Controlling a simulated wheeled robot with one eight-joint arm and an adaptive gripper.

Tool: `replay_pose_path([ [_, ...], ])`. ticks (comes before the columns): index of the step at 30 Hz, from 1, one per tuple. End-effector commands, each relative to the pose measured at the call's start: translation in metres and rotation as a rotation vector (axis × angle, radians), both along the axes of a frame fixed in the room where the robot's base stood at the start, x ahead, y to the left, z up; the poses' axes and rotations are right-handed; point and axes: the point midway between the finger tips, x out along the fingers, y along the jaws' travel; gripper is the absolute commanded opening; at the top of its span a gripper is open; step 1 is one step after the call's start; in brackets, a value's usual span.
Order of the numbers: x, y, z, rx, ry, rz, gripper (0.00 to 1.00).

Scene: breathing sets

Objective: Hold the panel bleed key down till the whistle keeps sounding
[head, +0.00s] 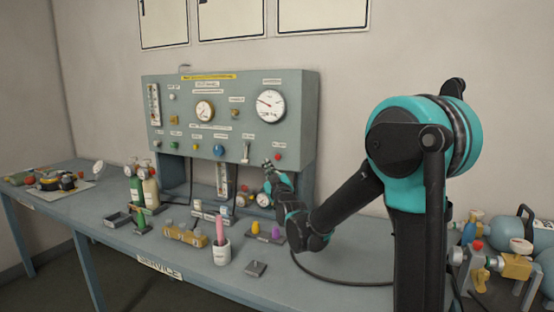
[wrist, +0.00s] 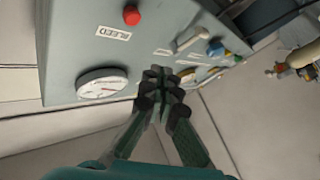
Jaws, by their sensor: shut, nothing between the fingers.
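The grey-green panel (head: 180,98) stands on the bench, and its face shows tilted in the wrist view (wrist: 65,35). The bleed key is a small red button (head: 278,157) at the panel's lower right. In the wrist view the red button (wrist: 131,15) sits beside a white label reading BLEED (wrist: 113,33). My gripper (head: 267,164) is near the panel's lower edge, just left of and below the red button. In the wrist view my gripper (wrist: 166,80) has its fingertips together and empty, apart from the button. I cannot pick out a whistle.
A white-handled lever (head: 246,152) and a blue knob (head: 219,150) lie left of the button. A large round gauge (head: 271,106) is above it. A cup with a pink item (head: 221,252), several small fittings and green and cream bottles stand on the bench (head: 330,262).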

Motion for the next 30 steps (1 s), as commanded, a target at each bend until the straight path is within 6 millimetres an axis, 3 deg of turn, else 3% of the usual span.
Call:
replay_pose_path([
  [13, 0.05, -0.018, 0.0, 0.0, 0.0, -0.001, 0.0],
  [30, 0.057, -0.021, 0.0, 0.0, 0.0, 0.0, 0.0],
])
